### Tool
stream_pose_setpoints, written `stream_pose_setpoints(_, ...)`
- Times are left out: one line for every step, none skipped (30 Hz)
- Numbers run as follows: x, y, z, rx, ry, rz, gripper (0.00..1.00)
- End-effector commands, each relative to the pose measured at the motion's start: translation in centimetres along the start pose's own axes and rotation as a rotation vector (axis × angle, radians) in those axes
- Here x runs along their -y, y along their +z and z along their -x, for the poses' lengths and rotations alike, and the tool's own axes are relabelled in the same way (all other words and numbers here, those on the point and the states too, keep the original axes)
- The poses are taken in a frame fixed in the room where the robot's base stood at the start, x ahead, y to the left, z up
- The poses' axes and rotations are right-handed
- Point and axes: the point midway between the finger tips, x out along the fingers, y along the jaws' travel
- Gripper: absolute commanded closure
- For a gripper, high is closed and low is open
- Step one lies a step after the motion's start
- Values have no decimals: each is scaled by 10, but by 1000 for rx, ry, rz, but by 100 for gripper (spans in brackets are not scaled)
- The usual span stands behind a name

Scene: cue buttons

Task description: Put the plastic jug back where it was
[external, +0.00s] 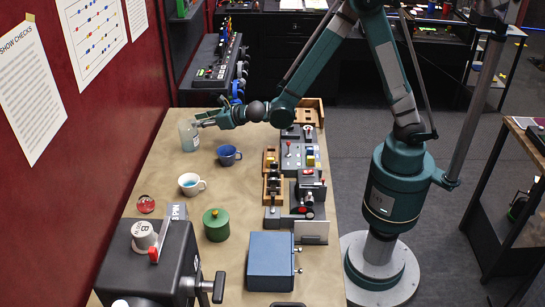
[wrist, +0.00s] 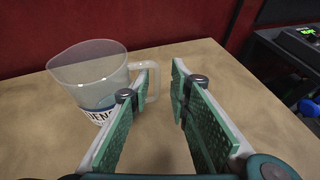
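The clear plastic jug (external: 188,136) stands upright on the wooden table near the red wall. In the wrist view the jug (wrist: 88,72) is at the left, with dark lettering low on its side and its handle (wrist: 155,82) pointing right. My gripper (external: 203,123) reaches to the handle side of the jug. In the wrist view my gripper (wrist: 160,78) is open, its two green-padded fingers apart. The left finger overlaps part of the handle, and the handle's outer edge shows between the fingers. I cannot tell whether they touch.
A blue mug (external: 228,155), a white cup (external: 190,184), a green lidded pot (external: 216,224) and a red button (external: 146,204) stand nearer the camera. Switch panels (external: 301,160) line the table's right side. A blue box (external: 270,262) and a dark machine (external: 150,262) are at the front.

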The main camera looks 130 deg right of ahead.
Motion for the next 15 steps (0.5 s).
stream_pose_setpoints(0, 2, 9, 0, 1, 0, 80)
stream_pose_setpoints(0, 2, 13, 0, 1, 1, 80)
stream_pose_setpoints(0, 2, 18, 0, 1, 1, 80)
stream_pose_setpoints(0, 3, 22, 0, 1, 1, 80)
stream_pose_setpoints(0, 3, 26, 0, 1, 1, 80)
stream_pose_setpoints(0, 3, 31, 0, 1, 1, 80)
stream_pose_setpoints(0, 2, 34, 0, 1, 1, 80)
stream_pose_setpoints(-1, 2, 36, 0, 1, 0, 80)
stream_pose_setpoints(-1, 2, 40, 0, 1, 0, 80)
stream_pose_setpoints(-1, 2, 42, 0, 1, 0, 80)
stream_pose_setpoints(-1, 2, 44, 0, 1, 0, 80)
stream_pose_setpoints(0, 2, 47, 0, 1, 0, 80)
stream_pose_setpoints(0, 2, 48, 0, 1, 0, 80)
stream_pose_setpoints(0, 2, 49, 0, 1, 0, 80)
stream_pose_setpoints(0, 2, 50, 0, 0, 0, 80)
